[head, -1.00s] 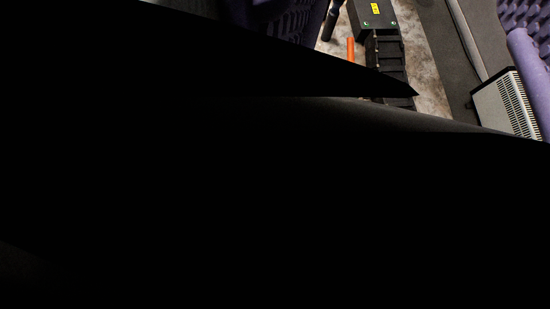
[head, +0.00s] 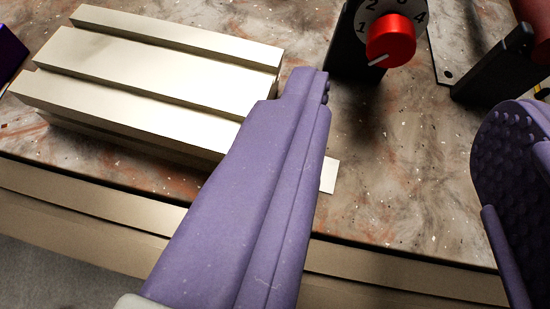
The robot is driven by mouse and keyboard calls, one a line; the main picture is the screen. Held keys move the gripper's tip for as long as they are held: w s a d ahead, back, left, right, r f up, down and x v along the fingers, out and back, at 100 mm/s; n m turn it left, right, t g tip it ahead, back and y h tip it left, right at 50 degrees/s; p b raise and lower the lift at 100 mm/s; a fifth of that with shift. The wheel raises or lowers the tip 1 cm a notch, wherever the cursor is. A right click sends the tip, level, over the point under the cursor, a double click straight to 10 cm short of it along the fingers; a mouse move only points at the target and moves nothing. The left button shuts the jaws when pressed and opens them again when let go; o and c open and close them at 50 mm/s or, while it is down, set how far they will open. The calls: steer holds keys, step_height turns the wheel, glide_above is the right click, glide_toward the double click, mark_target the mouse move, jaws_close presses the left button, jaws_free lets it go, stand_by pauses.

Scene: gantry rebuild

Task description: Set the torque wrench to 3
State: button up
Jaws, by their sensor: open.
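A red knob (head: 391,42) with a white pointer line sits on a numbered dial (head: 376,14) at the top, right of centre. I take this to be the torque wrench's setting. The numerals 1, 2 and 4 show; the 3 is cut by the top edge. The pointer aims to the lower left, below the 1. The dial is on a dark upright plate (head: 345,55). My gripper (head: 415,95) is open, with purple fingers wide apart at centre and right. The knob lies beyond the gap between them in the picture, and no finger is seen touching it.
A pale metal block with slots (head: 150,75) lies on the speckled stone top (head: 410,180) at the left. A dark bracket (head: 495,65) stands right of the knob. Pale rails (head: 400,280) run along the front edge. Bare stone lies below the knob.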

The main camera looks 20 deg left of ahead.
mark_target(391, 48)
steer(key=b+x, duration=0.1)
steer(key=x, duration=0.6)
steer(key=shift+w+b, duration=0.15)
steer(key=shift+b, duration=0.2)
